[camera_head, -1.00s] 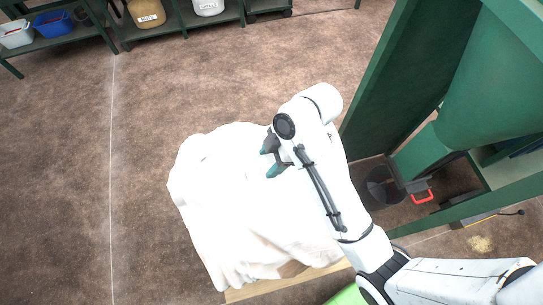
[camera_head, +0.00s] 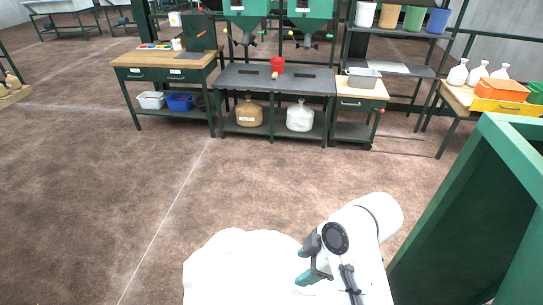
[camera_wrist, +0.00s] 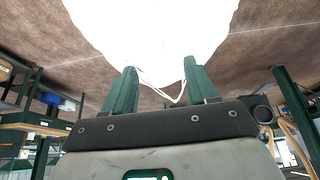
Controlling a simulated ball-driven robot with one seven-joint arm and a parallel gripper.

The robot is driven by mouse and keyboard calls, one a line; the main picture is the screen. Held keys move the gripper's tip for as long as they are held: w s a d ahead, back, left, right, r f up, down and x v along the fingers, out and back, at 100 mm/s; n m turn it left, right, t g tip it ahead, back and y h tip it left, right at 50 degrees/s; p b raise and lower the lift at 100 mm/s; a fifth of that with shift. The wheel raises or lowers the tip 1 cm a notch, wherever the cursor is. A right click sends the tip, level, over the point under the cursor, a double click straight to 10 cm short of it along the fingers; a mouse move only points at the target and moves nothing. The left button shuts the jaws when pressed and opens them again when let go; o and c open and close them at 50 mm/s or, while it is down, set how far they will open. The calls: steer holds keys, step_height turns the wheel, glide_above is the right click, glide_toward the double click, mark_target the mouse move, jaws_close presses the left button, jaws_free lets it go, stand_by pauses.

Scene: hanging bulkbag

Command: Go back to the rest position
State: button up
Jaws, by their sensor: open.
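My gripper (camera_head: 306,265) is at the lower middle of the head view, with teal fingertips pointing left and down. In the wrist view my gripper (camera_wrist: 160,88) has its two green fingers wide apart with nothing held firmly between them. A large white bulk bag (camera_head: 232,268) is below and left of the gripper in the head view, cut off by the bottom edge. The bag (camera_wrist: 150,30) fills the top middle of the wrist view, with thin white loops hanging near the fingertips. I cannot tell whether the loops touch the fingers.
A green frame (camera_head: 470,215) stands close on the right of my arm. A dark bench (camera_head: 275,80) with a red cup (camera_head: 277,66) and two jugs below stands at the back. A wooden-topped table (camera_head: 165,64) is at back left. The floor at left is clear.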

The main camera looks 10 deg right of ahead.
steer(key=s+d+f+m, duration=0.1)
steer(key=f, duration=0.1)
steer(key=s+d+f+m+b, duration=0.1)
steer(key=s+f, duration=0.1)
steer(key=s+d+f+m+b, duration=0.1)
steer(key=s+f+m, duration=0.1)
steer(key=shift+s+f+h, duration=0.2)
steer(key=shift+f+h, duration=0.15)
steer(key=shift+h, duration=0.05)
steer(key=s+d+f+m, duration=0.1)
steer(key=s, duration=0.1)
steer(key=s+d+f+m+h+b, duration=0.1)
steer(key=s+d+f+m, duration=0.2)
steer(key=s+f, duration=0.1)
steer(key=s, duration=0.1)
steer(key=shift+d+f+m+b, duration=0.15)
steer(key=shift+f+m+b, duration=0.05)
steer(key=shift+m+b, duration=0.2)
steer(key=s+d+f+m+h+b, duration=0.1)
steer(key=s+d+f+m+h, duration=0.2)
steer(key=s+d+m, duration=0.3)
steer(key=s+d+f, duration=0.1)
steer(key=s, duration=0.3)
steer(key=shift+s+d+g+b, duration=0.2)
steer(key=shift+s+g+b, duration=0.1)
steer(key=shift+b, duration=0.05)
